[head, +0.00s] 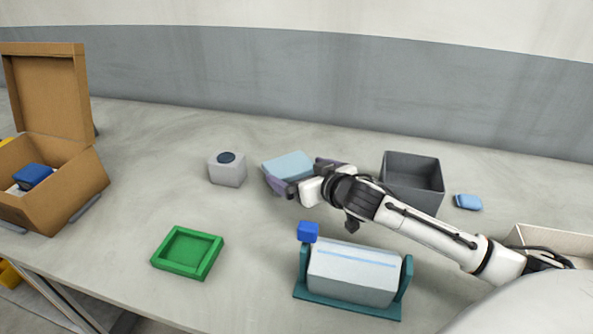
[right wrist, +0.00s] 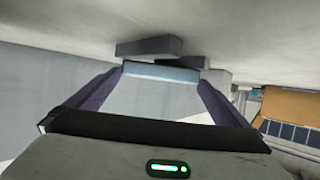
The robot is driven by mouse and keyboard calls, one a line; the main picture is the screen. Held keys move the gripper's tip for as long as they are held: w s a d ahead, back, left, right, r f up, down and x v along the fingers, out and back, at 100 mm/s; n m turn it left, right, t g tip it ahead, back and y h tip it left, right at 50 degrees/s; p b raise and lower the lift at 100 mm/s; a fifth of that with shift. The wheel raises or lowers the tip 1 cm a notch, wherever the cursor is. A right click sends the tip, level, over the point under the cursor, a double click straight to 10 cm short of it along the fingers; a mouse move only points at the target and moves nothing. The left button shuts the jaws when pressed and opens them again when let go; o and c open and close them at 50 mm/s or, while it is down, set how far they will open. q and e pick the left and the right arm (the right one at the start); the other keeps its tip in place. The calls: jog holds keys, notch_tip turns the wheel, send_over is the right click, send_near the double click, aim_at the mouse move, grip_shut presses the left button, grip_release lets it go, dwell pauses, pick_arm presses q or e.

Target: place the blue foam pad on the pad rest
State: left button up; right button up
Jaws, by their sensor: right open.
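A light blue slab, which looks like the foam pad (head: 287,164), lies on the table at mid-picture in the head view. My right gripper (head: 305,177) is open around its near side, one finger to the left and one to the right. In the right wrist view the pad (right wrist: 160,72) shows between the fingertips, and I cannot tell whether they touch it. A shallow green square tray (head: 214,256), possibly the pad rest, sits at the front left, empty. My left gripper is not in view.
A grey box with a dark round top (head: 227,172) stands left of the pad. A dark grey bin (head: 413,198) and small blue piece (head: 468,202) are right. A teal stand (head: 345,304) holds a pale block in front. An open cardboard box (head: 62,195) is far left.

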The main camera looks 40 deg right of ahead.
jog(key=shift+v, duration=3)
